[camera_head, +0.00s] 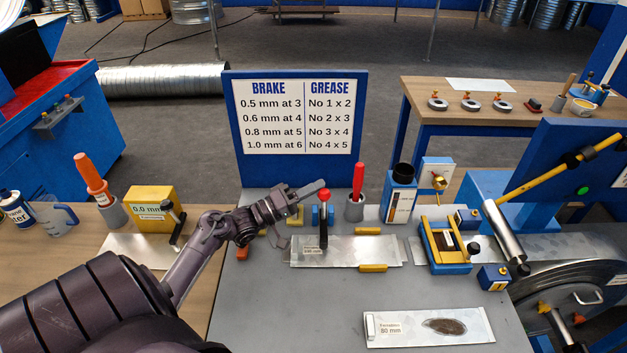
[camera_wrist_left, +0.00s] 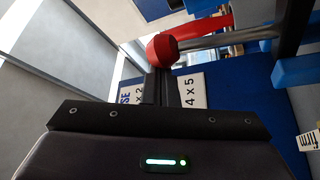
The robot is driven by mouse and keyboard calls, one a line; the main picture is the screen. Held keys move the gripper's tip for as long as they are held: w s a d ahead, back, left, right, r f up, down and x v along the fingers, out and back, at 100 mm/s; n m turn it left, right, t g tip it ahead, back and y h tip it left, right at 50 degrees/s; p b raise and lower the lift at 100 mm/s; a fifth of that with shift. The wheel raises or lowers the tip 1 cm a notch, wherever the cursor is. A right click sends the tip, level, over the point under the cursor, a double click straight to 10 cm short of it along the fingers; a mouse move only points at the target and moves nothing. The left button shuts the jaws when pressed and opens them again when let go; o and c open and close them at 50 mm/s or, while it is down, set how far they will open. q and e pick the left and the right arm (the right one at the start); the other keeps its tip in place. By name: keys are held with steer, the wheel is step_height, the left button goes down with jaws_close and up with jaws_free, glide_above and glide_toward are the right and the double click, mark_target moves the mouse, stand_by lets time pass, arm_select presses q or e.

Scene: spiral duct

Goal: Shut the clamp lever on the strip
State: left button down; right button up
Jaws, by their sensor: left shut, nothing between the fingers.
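The clamp lever (camera_head: 323,230) stands upright at the left part of a metal strip (camera_head: 365,250) on the grey bench; it has a dark shaft and a red knob. My left gripper (camera_head: 318,188) is shut and empty, its tips just beside the top of the red knob. In the left wrist view the red knob (camera_wrist_left: 162,48) is just beyond the closed fingertips (camera_wrist_left: 161,82), with its shaft running right. I cannot tell whether they touch. The clamp's base is partly hidden by my arm and the lever. My right gripper is not in view.
A red-handled tool in a grey cup (camera_head: 355,208) stands right of the lever. A yellow bar (camera_head: 373,268) lies at the strip's front edge. A blue and yellow fixture (camera_head: 447,265) is to the right. A labelled plate with a dark patch (camera_head: 428,327) lies in front. The sign board (camera_head: 300,162) stands behind.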

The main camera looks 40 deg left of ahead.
arm_select(q)
steer(key=shift+s+d+f, duration=0.25)
steer(key=shift+s+d, duration=0.2)
steer(key=shift+f, duration=0.1)
steer(key=shift+s+f, duration=0.1)
steer(key=shift+f, duration=0.05)
